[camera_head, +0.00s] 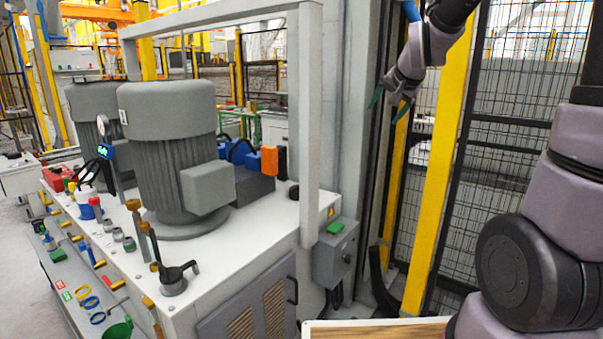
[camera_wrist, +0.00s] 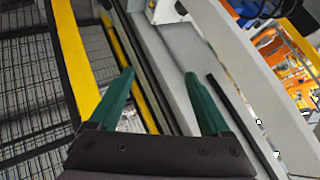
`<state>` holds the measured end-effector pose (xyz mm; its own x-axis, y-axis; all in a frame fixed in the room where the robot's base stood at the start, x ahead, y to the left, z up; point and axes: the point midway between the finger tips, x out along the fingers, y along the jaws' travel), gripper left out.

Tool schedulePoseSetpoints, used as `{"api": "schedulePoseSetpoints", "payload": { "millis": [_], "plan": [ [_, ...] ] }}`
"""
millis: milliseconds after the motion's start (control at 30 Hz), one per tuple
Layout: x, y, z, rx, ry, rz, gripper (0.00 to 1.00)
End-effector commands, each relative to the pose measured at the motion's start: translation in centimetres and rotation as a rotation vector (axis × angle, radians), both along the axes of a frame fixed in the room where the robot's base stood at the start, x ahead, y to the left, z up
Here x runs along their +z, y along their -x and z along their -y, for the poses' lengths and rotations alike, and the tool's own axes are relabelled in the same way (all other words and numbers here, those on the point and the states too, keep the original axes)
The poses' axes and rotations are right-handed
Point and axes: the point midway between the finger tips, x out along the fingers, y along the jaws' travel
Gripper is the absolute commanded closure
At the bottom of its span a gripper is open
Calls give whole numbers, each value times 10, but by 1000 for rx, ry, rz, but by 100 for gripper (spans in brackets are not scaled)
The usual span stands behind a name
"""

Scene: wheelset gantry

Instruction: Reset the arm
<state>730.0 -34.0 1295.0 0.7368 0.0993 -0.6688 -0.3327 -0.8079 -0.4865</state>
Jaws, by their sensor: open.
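My gripper (camera_head: 388,101) is raised at the upper right in the head view, in front of the grey post and beside the yellow fence post. Its two green fingers point downward and to the left there. In the wrist view my gripper (camera_wrist: 158,95) is open, with its fingers wide apart and nothing between them. Behind the fingers in that view are a yellow post and pale grey frame members. My arm comes in from the right side of the head view.
A white machine bench (camera_head: 240,255) carries large grey motors (camera_head: 172,150) and several levers at the left. A grey frame (camera_head: 310,120) rises above it. A grey box with a green button (camera_head: 336,228) is on its side. A yellow post (camera_head: 441,150) and mesh fence (camera_head: 505,150) stand at the right.

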Motion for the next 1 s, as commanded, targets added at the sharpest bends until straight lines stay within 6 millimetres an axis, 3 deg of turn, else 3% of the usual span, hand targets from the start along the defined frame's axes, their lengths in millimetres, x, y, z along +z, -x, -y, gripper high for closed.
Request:
{"api": "schedulePoseSetpoints", "payload": {
  "millis": [100, 300, 500, 700, 1000],
  "plan": [
    [25, 60, 9, 37, 40, -35, 18],
    [40, 162, 20, 110, 81, -111, 18],
    [37, 236, 23, 175, 89, -164, 18],
    [33, 261, 23, 201, 88, -185, 18],
    [32, 262, 23, 202, 87, -186, 18]
  ]
}}
